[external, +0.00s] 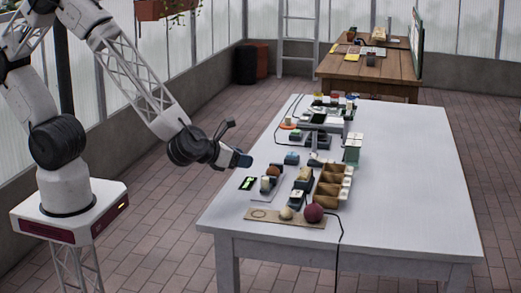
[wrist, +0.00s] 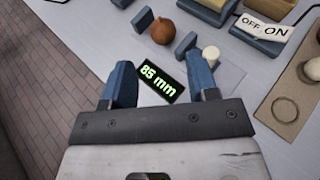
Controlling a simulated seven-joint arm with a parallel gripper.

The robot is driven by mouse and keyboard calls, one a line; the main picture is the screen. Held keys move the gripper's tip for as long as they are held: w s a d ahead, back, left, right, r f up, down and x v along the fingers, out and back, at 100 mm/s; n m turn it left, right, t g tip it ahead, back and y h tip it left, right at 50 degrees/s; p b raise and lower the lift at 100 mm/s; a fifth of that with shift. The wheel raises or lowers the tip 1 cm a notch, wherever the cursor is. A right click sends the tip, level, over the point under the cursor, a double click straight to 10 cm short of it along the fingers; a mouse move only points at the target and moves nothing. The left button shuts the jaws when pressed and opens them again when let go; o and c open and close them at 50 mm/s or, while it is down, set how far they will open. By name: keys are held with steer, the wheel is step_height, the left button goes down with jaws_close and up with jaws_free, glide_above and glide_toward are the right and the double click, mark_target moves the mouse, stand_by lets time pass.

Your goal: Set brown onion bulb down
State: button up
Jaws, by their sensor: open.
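The brown onion bulb (wrist: 162,31) is round and brown with a small pointed tip. In the wrist view it rests near the top, between two upright blue blocks on a pale base; I cannot tell whether it touches them. It also shows in the external view (external: 274,171) near the table's left side. My gripper (external: 241,160) is open and empty above the table's left edge, to the left of the bulb and apart from it. Its two blue fingers show in the wrist view (wrist: 163,88), with nothing held between them.
An "OFF ON" label (wrist: 264,24) stands at upper right. A board (external: 262,215) with a drawn ring carries a pale ball (external: 286,213) and a dark red ball (external: 313,212). The table's right side (external: 410,190) is clear.

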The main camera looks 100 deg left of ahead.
stand_by(0.5)
steer(key=s+d+r+m+t+h, duration=0.1)
steer(key=s+d+r+m+h, duration=0.3)
steer(key=r+m, duration=0.6)
steer(key=s+d+r+m+h, duration=0.1)
steer(key=d+r+m+h, duration=0.6)
steer(key=m, duration=0.5)
steer(key=s+a+r+m+g, duration=0.1)
steer(key=s+r+m+g, duration=0.2)
steer(key=s+m, duration=0.8)
steer(key=s+a+r+m+g+y, duration=0.1)
steer(key=s+r+m+g, duration=0.2)
steer(key=s+m, duration=0.9)
steer(key=s+g, duration=0.1)
steer(key=s, duration=0.2)
steer(key=shift+a+r+g+y, duration=0.15)
steer(key=shift+r+g+y, duration=0.15)
steer(key=shift+r+g, duration=0.1)
